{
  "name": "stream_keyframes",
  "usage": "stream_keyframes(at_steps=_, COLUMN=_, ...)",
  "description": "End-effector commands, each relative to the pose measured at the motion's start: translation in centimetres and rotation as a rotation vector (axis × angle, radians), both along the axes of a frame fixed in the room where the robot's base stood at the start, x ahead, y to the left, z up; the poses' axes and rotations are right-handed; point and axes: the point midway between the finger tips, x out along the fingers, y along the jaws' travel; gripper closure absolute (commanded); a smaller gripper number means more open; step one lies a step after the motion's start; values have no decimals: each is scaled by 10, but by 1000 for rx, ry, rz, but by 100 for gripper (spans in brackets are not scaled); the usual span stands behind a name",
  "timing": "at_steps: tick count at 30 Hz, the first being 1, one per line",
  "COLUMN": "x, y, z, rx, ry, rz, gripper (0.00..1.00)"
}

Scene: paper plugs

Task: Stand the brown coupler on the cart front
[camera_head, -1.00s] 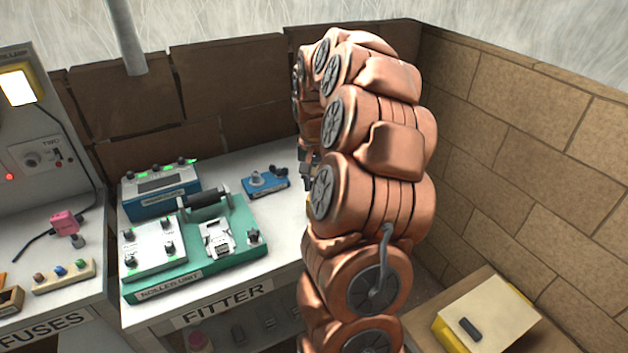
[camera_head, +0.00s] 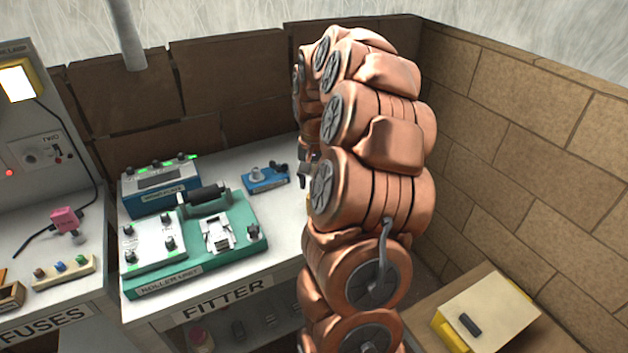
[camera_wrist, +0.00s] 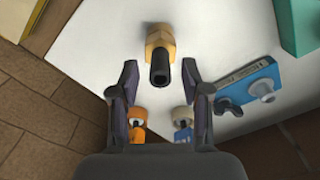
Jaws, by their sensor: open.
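A tan-brown hex-shaped piece with a dark hollow stem (camera_wrist: 160,48), which looks like the brown coupler, is on the white bench top in the wrist view. The stem points toward the camera. My gripper (camera_wrist: 161,78) is open, with one dark finger on each side of the stem and visible gaps between. The piece is not held. In the head view my gripper (camera_head: 305,172) is mostly hidden behind my copper arm, and the coupler cannot be made out clearly. I cannot tell for sure which surface is the cart front.
A blue box with knobs (camera_head: 266,180) and a green roller unit (camera_head: 250,214) stand on the fitter bench (camera_head: 285,228), left of my arm. The wrist view shows the blue box (camera_wrist: 250,88) close to the right finger. A yellow-sided box (camera_head: 500,310) sits at lower right.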

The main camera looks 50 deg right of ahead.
Motion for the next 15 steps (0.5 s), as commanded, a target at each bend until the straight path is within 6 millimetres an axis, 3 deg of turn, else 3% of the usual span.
stream_keyframes(at_steps=8, x=0, y=0, z=9, rx=-2, ry=-1, rz=0, gripper=53)
stream_keyframes(at_steps=15, x=2, y=-1, z=46, rx=-4, ry=-3, rz=-1, gripper=53)
